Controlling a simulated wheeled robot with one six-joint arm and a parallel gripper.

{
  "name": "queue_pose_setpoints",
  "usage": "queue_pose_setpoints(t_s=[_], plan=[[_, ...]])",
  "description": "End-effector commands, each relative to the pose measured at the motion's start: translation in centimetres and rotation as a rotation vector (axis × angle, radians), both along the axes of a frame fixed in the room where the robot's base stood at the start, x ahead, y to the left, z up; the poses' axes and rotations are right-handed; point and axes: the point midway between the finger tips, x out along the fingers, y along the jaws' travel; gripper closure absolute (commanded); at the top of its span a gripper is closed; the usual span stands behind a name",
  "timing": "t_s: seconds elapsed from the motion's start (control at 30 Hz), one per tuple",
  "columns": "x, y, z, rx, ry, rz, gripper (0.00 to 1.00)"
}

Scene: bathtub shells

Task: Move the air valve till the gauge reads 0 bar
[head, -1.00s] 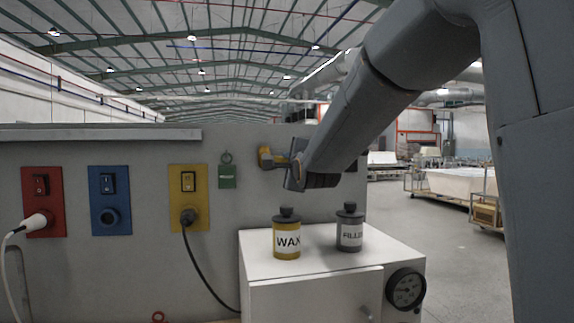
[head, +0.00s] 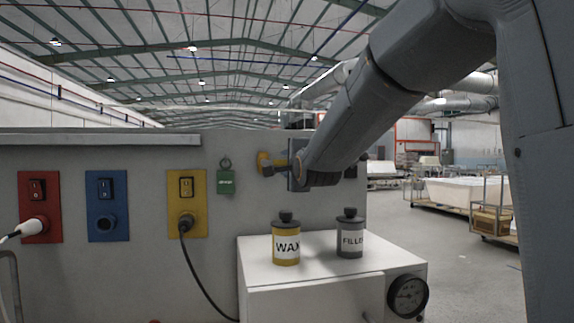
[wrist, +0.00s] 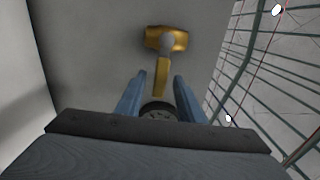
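The air valve (head: 264,163), a yellow fitting on the grey panel, is partly hidden by my gripper (head: 279,168) in the head view. The wrist view shows the yellow valve body (wrist: 178,39) with a grey hub and a yellow lever pointing toward me. My gripper (wrist: 160,78) is open, its two blue-grey fingers on either side of the lever. I cannot tell whether they touch it. A round dark part (wrist: 158,109) shows between the fingers. The gauge (head: 408,296) is a black-rimmed dial on the white cabinet's front; its reading is too small to make out.
A white cabinet (head: 300,290) below my arm bears a yellow WAX bottle (head: 286,246) and a grey FILLER bottle (head: 350,240). A green tag (head: 226,181) hangs left of the valve. Red, blue and yellow switch plates (head: 187,212) line the panel; cables run from two.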

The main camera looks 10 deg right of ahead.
Motion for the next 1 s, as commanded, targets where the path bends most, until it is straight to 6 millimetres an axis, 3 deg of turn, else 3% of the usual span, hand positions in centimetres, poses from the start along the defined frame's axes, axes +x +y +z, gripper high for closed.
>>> queue_pose_setpoints(t_s=[0.17,0.6,1.0], plan=[[-1.2,0.0,0.1,0.000,-0.002,0.000,0.66],[-6.8,0.0,0.0,0.000,-0.002,0.000,0.66],[-7.8,0.0,0.0,0.000,0.000,0.000,0.66]])
